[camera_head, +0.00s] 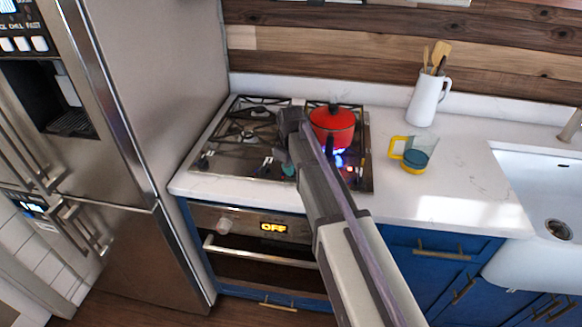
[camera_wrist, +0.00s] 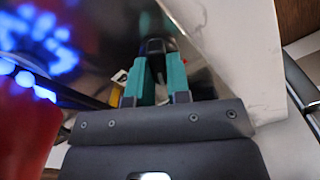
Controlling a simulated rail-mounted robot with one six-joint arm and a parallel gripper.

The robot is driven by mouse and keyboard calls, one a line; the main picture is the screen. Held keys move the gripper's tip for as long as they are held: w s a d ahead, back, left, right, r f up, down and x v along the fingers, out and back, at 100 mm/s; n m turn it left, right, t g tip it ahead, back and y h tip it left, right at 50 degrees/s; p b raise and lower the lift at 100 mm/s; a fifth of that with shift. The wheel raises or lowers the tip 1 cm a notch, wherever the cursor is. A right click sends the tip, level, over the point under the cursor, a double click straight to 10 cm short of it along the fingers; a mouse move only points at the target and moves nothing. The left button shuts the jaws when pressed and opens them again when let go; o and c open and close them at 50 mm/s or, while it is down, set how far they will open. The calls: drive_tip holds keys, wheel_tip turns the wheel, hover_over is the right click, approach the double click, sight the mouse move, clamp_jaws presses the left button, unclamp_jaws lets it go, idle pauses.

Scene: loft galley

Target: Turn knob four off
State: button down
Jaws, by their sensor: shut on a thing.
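My gripper (camera_wrist: 157,76) shows teal fingers in the wrist view, shut on a dark knob (camera_wrist: 155,46) on the cooktop. I cannot read a number on this knob. In the head view, a teal bit of my gripper (camera_head: 289,171) shows near the cooktop's front, and my arm hides the knob. Blue flame (camera_head: 339,160) burns under the red pot (camera_head: 332,121) on the right side of the cooktop (camera_head: 232,160). The flame (camera_wrist: 40,35) also shows large in the wrist view, with the red pot (camera_wrist: 25,125) below it.
A yellow-handled cup (camera_head: 414,158) and a white pitcher (camera_head: 428,100) with utensils stand on the counter right of the cooktop. The oven display (camera_head: 273,227) below reads OFF. A fridge (camera_head: 170,90) stands at left, a white sink (camera_head: 545,190) at right. The front right counter is clear.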

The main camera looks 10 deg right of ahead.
drive_tip(key=m, duration=0.5)
drive_tip(key=shift+d+m, duration=0.1)
drive_tip(key=shift+m, duration=0.3)
drive_tip(key=m, duration=0.5)
drive_tip(key=shift+d+m, duration=0.1)
drive_tip(key=shift+m, duration=0.3)
drive_tip(key=c, duration=1.1)
unclamp_jaws()
wheel_tip(320, 180, up, 11)
drive_tip(key=p, duration=1)
drive_tip(key=shift+f+p, duration=0.1)
drive_tip(key=shift+p, duration=0.3)
